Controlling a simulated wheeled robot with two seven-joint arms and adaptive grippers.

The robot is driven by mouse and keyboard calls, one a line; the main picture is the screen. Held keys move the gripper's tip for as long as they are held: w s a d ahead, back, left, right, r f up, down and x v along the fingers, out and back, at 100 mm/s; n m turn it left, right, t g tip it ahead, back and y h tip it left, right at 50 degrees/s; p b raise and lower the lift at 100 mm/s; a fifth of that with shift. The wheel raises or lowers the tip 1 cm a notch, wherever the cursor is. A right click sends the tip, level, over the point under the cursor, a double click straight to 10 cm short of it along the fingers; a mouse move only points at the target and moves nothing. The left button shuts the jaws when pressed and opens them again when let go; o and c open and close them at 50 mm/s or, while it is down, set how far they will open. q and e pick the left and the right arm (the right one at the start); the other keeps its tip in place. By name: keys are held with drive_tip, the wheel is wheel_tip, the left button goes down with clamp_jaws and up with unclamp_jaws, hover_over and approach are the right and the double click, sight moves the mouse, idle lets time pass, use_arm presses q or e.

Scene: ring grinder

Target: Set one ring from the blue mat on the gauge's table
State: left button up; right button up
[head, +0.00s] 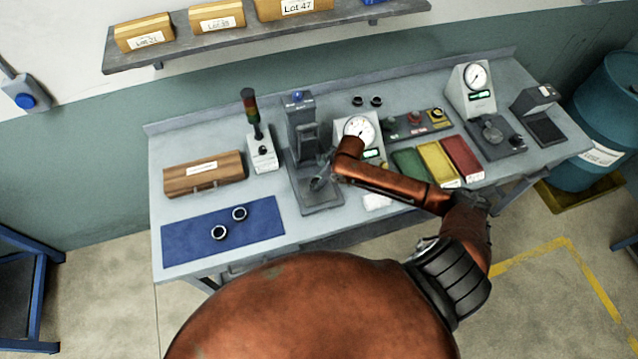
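Two dark-rimmed rings, a nearer ring (219,232) and a farther ring (239,213), lie apart on the blue mat (180,238) at the bench's left front. A dial gauge (360,129) stands mid-bench; my arm hides much of its lower part. A second dial instrument (475,85) stands at the right, with a small round table (492,134) on its dark base. My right gripper (319,183) is low over the base of the grey upright machine (302,130), right of the mat. It is too small to show whether it is open or holding something. My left gripper is out of view.
A wooden box (203,174) and a signal light tower (254,130) stand behind the mat. Green, yellow and red trays (437,162) lie right of the middle gauge. Two small dark round parts (367,101) sit at the back. A shelf (260,38) hangs above.

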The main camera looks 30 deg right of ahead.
wheel_tip(320, 180, down, 2)
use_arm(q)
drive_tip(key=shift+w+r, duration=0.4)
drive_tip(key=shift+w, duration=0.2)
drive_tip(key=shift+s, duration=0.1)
use_arm(e)
drive_tip(key=shift+f, duration=0.1)
drive_tip(key=o, duration=1.2)
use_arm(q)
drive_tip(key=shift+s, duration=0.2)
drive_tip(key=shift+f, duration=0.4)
use_arm(e)
drive_tip(key=v, duration=1.2)
